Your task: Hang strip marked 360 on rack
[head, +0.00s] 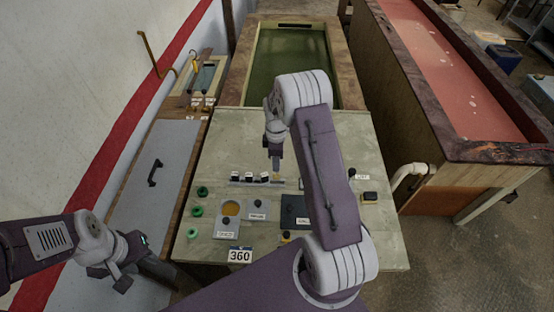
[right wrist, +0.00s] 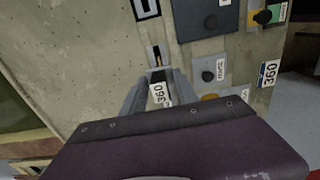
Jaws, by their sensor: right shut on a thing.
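My right gripper (head: 275,160) is over the greenish bench top, above and behind a short grey rail (head: 258,183). Several black-and-white strips stand along the grey rail. A wooden stand with hooks and small labels (head: 200,101) is at the back left; I cannot tell which is the rack. My left gripper (head: 123,274) is low at the left, its jaws unclear.
A white 360 sign (head: 240,255) is at the bench's front edge. Green rings (head: 197,211), a yellow disc plate (head: 230,209) and a dark plate (head: 294,210) lie on the bench. A green-floored tank (head: 290,60) is behind.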

